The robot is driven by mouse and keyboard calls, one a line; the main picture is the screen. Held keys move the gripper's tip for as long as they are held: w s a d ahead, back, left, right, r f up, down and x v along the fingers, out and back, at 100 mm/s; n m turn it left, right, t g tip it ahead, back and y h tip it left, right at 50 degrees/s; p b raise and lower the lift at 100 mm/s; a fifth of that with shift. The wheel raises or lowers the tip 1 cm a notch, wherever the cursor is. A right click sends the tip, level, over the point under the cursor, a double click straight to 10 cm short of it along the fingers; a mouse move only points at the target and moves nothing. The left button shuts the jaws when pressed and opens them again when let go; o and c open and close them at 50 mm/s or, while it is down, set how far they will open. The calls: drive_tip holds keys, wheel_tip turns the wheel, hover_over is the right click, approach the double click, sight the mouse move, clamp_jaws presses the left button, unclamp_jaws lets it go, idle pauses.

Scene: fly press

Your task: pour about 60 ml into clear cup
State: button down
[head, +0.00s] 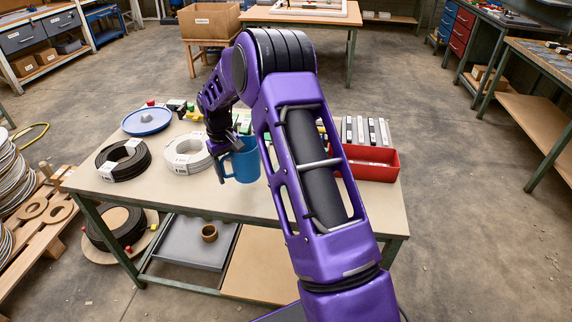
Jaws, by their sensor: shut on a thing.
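My gripper (217,147) is shut on a blue jug (243,162) at the handle, on the jug's left side. The jug looks close to upright near the front middle of the workbench. I cannot tell whether it touches the bench top or hangs just above it. Its contents do not show. I cannot make out a clear cup; my arm covers part of the bench to the right of the jug.
The workbench (215,200) holds a black cable coil (123,160), a white cable coil (188,155), a blue round dish (146,121) and a red bin (372,164). Bare bench top lies along the front edge. Cable reels and a pallet stand at the left.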

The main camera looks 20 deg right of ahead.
drive_tip(key=shift+m, duration=0.3)
drive_tip(key=shift+w+d+r+p, duration=0.45)
drive_tip(key=shift+w+d, duration=0.85)
drive_tip(key=shift+w, duration=0.25)
drive_tip(key=shift+w+d+r+p, duration=0.4)
drive_tip(key=shift+w+d+r, duration=0.1)
drive_tip(key=shift+w+d, duration=0.95)
drive_tip(key=shift+w+d+r+p, duration=0.45)
drive_tip(key=shift+w+d, duration=0.75)
drive_tip(key=shift+w, duration=0.4)
drive_tip(key=shift+d+r+t, duration=0.1)
drive_tip(key=shift+t, duration=0.2)
drive_tip(key=shift+s+d+r+t+y, duration=0.15)
drive_tip(key=shift+s+t+y, duration=0.25)
drive_tip(key=shift+t, duration=0.45)
drive_tip(key=shift+s+r+t+y, duration=0.2)
drive_tip(key=shift+s+t+y, duration=0.15)
drive_tip(key=shift+t, duration=0.5)
drive_tip(key=shift+s+d+f+t+y, duration=0.1)
drive_tip(key=shift+s+f+t+y, duration=0.15)
drive_tip(key=shift+s+f+t, duration=0.55)
wheel_tip(320, 180, up, 7)
drive_tip(key=t+y+b, duration=0.2)
drive_tip(key=t+b, duration=0.4)
drive_tip(key=t, duration=0.1)
hover_over(250, 145)
drive_tip(key=shift+w+d+f, duration=0.1)
drive_tip(key=shift+w+d, duration=0.15)
drive_tip(key=shift+w, duration=0.15)
